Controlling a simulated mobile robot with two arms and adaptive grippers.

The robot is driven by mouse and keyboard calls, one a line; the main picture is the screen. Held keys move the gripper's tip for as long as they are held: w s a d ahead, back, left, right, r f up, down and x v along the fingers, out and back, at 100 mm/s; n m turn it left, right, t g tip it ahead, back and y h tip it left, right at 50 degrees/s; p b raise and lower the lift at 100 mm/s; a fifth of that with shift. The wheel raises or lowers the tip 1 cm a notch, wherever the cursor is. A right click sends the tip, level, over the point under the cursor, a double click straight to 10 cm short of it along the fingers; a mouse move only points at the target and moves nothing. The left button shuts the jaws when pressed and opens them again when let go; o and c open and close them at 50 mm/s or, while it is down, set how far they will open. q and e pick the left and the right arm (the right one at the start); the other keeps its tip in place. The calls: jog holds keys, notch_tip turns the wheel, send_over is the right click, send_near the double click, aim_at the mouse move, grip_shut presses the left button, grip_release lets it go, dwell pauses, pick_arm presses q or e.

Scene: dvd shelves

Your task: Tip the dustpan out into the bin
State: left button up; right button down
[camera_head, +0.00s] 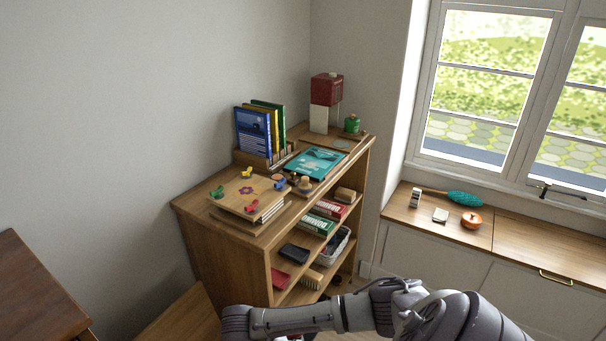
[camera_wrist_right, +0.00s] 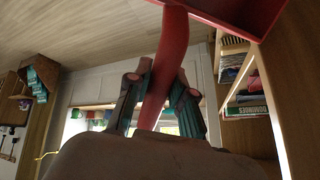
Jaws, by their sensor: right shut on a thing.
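The red dustpan shows in the right wrist view, its pan (camera_wrist_right: 245,14) at the top right and its long handle (camera_wrist_right: 170,50) running down between my fingers. My right gripper (camera_wrist_right: 160,85) is shut on this handle. The inside of the pan is mostly cut off, so I cannot tell what lies in it. In the head view a grey arm of mine crosses the bottom, and the dustpan cannot be made out there. I cannot make out the bin in either view. My left gripper is not in view.
A wooden shelf unit (camera_head: 225,258) stands just beyond my arm, with books, a teal book (camera_head: 316,162), a red-topped grinder-like object (camera_head: 326,90) and boxes. A low cabinet (camera_head: 430,247) under the window holds a teal duster (camera_head: 464,198) and an orange object (camera_head: 471,220). A dark table (camera_head: 35,290) is at left.

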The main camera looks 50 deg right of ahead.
jog(key=w+a, duration=0.1)
jog(key=w+a+r+h, duration=0.1)
jog(key=shift+a+g, duration=0.4)
jog(key=shift+w+a+r+g+h+p, duration=0.2)
jog(key=shift+w+a+h+p, duration=0.15)
jog(key=shift+w+a+p, duration=0.35)
jog(key=shift+w+a+r+g+h+p, duration=0.2)
jog(key=shift+w+a+h+p, duration=0.2)
jog(key=shift+a, duration=0.45)
jog(key=shift+w+a+r+g+h+p, duration=0.1)
jog(key=shift+w+a+g+h+p, duration=0.1)
jog(key=shift+w+a+h+p, duration=0.4)
jog(key=shift+s+a+y, duration=0.15)
jog(key=shift+a+y, duration=0.05)
jog(key=shift+y, duration=0.05)
